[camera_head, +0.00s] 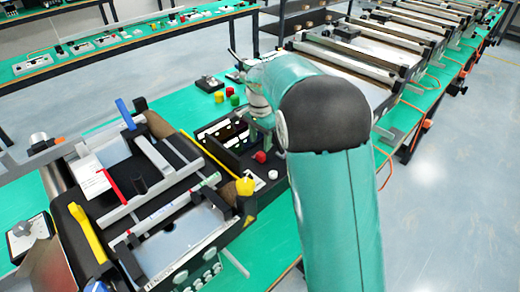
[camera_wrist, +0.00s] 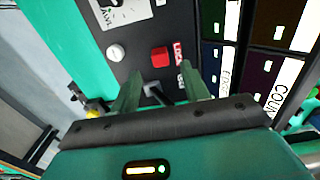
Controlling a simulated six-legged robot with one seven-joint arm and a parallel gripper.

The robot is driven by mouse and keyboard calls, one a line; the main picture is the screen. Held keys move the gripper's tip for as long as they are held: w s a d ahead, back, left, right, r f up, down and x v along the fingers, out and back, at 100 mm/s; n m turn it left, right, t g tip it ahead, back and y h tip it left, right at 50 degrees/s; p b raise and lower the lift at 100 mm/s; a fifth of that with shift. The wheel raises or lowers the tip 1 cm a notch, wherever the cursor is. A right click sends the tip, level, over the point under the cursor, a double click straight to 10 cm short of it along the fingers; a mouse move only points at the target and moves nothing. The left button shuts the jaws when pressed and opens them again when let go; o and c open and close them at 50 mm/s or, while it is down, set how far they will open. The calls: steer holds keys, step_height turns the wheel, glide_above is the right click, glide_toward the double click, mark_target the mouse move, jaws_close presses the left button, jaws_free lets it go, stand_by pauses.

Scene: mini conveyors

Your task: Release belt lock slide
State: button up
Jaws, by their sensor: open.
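In the wrist view, my gripper (camera_wrist: 162,80) is open, its two green fingers apart over a black control panel (camera_wrist: 135,65). A red square block (camera_wrist: 160,57) sits just beyond the fingertips, beside a red-and-white label that seems to read LOCK (camera_wrist: 179,52). A small grey-and-black lever-like part (camera_wrist: 154,89) shows between the fingers, with no clear contact. I cannot tell for sure which part is the slide.
A white round button (camera_wrist: 116,52) is left of the red block. Labelled dark bins (camera_wrist: 270,75) lie to the right. In the head view, a yellow knob (camera_head: 245,186) and the near conveyor (camera_head: 140,185) are left of my arm. More conveyors (camera_head: 365,60) line the green bench behind.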

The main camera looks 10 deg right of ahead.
mark_target(260, 154)
step_height(260, 154, up, 8)
stand_by(0.5)
steer(key=s+d+r+n+t, duration=0.1)
steer(key=s+r+n+t, duration=0.2)
steer(key=s, duration=0.6)
steer(key=s+d+r+n, duration=0.1)
steer(key=s+r+n, duration=0.2)
steer(key=s+r, duration=0.35)
steer(key=s+d+f+n+t, duration=0.1)
steer(key=s+f+n, duration=0.4)
steer(key=s, duration=1.1)
steer(key=shift+s+t, duration=0.4)
steer(key=shift+t, duration=0.4)
steer(key=shift+f, duration=0.1)
